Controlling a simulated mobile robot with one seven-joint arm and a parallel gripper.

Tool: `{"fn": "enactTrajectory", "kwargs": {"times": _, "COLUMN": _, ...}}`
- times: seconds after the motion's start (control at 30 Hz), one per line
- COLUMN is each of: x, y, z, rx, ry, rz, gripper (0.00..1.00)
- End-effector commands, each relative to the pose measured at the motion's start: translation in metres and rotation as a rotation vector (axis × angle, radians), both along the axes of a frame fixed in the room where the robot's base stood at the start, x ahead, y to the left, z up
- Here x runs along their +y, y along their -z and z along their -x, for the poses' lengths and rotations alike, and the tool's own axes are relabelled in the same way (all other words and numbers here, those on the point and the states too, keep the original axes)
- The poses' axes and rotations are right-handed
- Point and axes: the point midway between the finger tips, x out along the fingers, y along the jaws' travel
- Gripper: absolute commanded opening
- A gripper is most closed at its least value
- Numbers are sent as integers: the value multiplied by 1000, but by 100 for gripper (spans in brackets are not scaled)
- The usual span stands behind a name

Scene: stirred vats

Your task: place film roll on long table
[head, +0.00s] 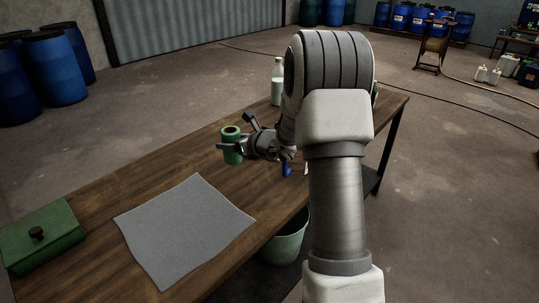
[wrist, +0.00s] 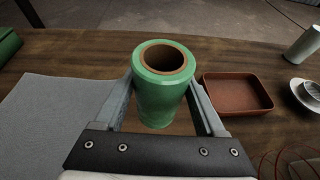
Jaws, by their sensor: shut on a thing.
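The film roll (wrist: 160,95) is a green cylinder with a brown hollow core. It stands upright between the two fingers of my gripper (wrist: 163,100) in the wrist view, and the gripper is shut on it. In the head view the film roll (head: 232,153) is at the end of my gripper (head: 240,146), over the long wooden table (head: 100,205). Whether the roll's lower end touches the table is hard to tell. My arm hides part of the table's right side.
A grey sheet (head: 185,228) and a green lidded box (head: 42,238) lie on the table's left part. A reddish-brown tray (wrist: 238,93) is right of the roll, with white dishes (wrist: 308,92) beyond. A bottle (head: 277,85) stands at the far edge. A green bucket (head: 285,243) is below.

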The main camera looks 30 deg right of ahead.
Motion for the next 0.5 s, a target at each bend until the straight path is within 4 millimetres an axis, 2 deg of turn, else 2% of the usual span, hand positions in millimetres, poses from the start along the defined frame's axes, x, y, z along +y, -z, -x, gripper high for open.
{"fn": "enactTrajectory", "kwargs": {"times": 0.1, "x": -22, "y": -3, "z": -20, "rx": -7, "ry": 51, "rz": 2, "gripper": 2}}
{"fn": "enactTrajectory", "kwargs": {"times": 0.27, "x": -37, "y": -11, "z": -32, "rx": -2, "ry": 92, "rz": 1, "gripper": 2}}
{"fn": "enactTrajectory", "kwargs": {"times": 0.5, "x": -40, "y": 24, "z": -34, "rx": 2, "ry": 100, "rz": -3, "gripper": 2}}
